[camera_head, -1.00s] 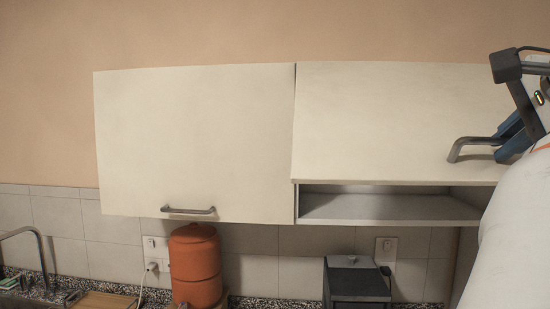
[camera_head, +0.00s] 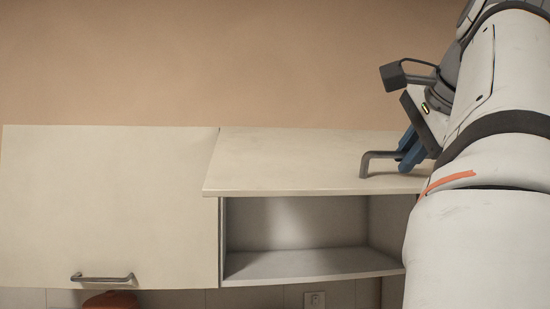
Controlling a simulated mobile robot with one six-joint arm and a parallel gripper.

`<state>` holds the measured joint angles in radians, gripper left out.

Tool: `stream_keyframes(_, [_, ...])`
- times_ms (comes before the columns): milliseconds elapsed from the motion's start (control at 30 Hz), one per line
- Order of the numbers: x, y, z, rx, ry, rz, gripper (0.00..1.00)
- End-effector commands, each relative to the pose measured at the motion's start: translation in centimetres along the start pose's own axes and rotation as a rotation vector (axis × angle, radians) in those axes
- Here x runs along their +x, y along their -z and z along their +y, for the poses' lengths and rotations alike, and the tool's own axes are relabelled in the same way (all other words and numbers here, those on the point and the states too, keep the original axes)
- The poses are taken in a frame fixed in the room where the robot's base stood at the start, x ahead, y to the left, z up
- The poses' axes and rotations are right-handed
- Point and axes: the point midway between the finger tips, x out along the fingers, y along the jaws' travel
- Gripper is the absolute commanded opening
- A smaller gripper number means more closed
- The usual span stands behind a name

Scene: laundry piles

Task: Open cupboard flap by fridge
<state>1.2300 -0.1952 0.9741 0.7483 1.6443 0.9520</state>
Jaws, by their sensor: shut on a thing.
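The right cupboard flap (camera_head: 290,165) is a pale cream panel hinged along its top. It is swung well up and outward, and the empty grey shelf space (camera_head: 300,225) below it shows. A grey bar handle (camera_head: 368,163) sits near the flap's lower right edge. My gripper (camera_head: 408,158), with blue fingers, is shut on this handle at its right part. My white arm hides the right end of the flap and cupboard. The fridge is not in view.
The left cupboard door (camera_head: 110,200) is closed, with its own bar handle (camera_head: 102,278). The top of an orange canister (camera_head: 110,300) shows below it. The wall above is bare.

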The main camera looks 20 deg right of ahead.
Motion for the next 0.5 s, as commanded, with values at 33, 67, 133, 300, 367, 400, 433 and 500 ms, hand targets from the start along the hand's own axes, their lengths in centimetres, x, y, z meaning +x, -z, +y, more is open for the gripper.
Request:
stream_keyframes(33, [0.05, -0.01, -0.05, 0.0, 0.001, -0.002, 0.0])
stream_keyframes(67, [0.05, -0.02, -0.05, 0.0, 0.001, -0.003, 0.0])
stream_keyframes(133, [0.06, -0.03, -0.05, -0.001, 0.001, -0.003, 0.0])
stream_keyframes(300, [0.07, -0.05, -0.03, -0.001, 0.001, -0.003, 0.25])
stream_keyframes(367, [0.07, -0.05, -0.02, -0.001, 0.0, -0.003, 0.25])
stream_keyframes(400, [0.06, -0.06, -0.01, -0.001, 0.0, -0.003, 0.25])
stream_keyframes(433, [0.06, -0.06, -0.01, -0.001, 0.0, -0.003, 0.25])
stream_keyframes(500, [0.06, -0.07, 0.0, -0.001, 0.0, -0.003, 0.25])
